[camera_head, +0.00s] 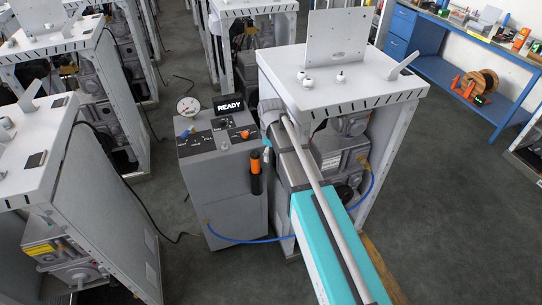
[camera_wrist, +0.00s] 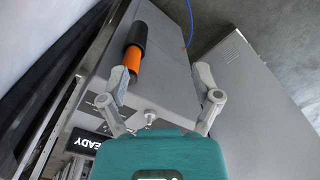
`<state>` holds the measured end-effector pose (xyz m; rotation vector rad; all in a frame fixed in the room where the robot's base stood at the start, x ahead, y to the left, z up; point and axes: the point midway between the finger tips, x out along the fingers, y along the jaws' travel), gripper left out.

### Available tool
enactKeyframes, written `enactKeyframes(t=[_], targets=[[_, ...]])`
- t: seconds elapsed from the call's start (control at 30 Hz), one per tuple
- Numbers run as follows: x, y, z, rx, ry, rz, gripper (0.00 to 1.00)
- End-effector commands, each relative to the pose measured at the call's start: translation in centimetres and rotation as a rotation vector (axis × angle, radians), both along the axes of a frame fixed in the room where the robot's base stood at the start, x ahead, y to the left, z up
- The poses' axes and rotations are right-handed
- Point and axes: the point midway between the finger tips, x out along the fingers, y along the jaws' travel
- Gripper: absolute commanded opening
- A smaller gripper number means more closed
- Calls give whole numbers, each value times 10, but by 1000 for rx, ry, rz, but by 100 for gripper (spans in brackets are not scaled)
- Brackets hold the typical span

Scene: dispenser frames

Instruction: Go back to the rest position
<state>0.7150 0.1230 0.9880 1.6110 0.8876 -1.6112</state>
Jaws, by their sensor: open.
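My gripper (camera_wrist: 160,84) is open in the wrist view, its two grey fingers spread apart with nothing between them. The fingers are over the grey control cabinet (camera_wrist: 120,75). An orange and black nozzle (camera_wrist: 134,55) sits at the cabinet's side, just beyond the left fingertip; I cannot tell whether they touch. In the head view the nozzle (camera_head: 256,172) hangs upright on the right side of the cabinet (camera_head: 222,195). My arm reaches up from the bottom right, and my gripper is mostly hidden there.
A READY display (camera_head: 230,105) and a round gauge (camera_head: 188,106) top the cabinet. A white-topped dispenser frame (camera_head: 345,88) stands right beside my arm. A blue hose (camera_head: 240,240) runs low between them. More frames stand left; a blue workbench (camera_head: 440,65) is far right.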

Motion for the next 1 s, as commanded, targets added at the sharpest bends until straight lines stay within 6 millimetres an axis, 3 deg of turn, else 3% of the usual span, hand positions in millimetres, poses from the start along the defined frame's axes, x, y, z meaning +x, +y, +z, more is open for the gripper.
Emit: enactKeyframes(t=[0.7, 0.87, 1.0], targets=[[-5, -3, -1, 0, 0, -24, 81], [-21, -16, -1, 0, 0, -103, 81], [-50, -39, -1, 0, 0, -252, 81]])
